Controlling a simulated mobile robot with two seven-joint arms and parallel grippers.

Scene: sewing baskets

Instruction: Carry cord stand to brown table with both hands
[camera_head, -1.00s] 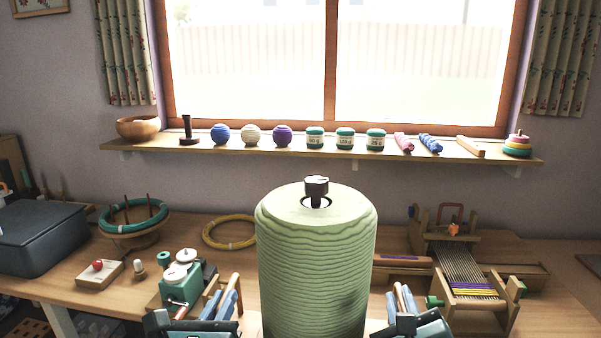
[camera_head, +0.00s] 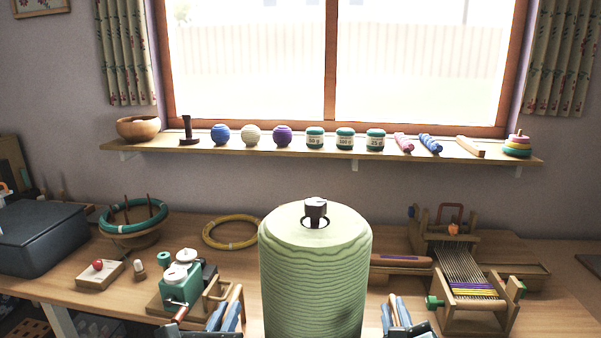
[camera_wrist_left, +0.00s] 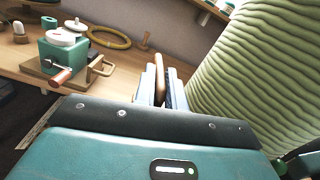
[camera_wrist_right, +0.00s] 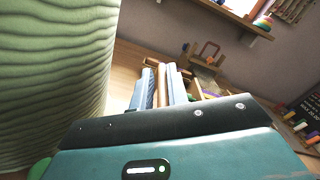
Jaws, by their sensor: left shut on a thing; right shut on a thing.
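The cord stand (camera_head: 314,275) is a tall roll wound with pale green cord, with a dark post top in the middle of its upper end. It is upright in front of me, and its base is hidden below the head view. My left gripper (camera_head: 228,316) is beside its left side, shut on a brown wooden handle (camera_wrist_left: 159,72). My right gripper (camera_head: 397,312) is beside its right side, shut on a matching handle (camera_wrist_right: 161,82). The green roll fills the right of the left wrist view (camera_wrist_left: 265,75) and the left of the right wrist view (camera_wrist_right: 50,80).
Behind the stand is a wooden table (camera_head: 195,232). On it are a teal crank winder (camera_head: 181,280) at left, a yellow ring (camera_head: 231,232), a ringed bowl (camera_head: 133,222) and a small loom (camera_head: 470,275) at right. A wall shelf (camera_head: 330,151) holds balls and jars.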

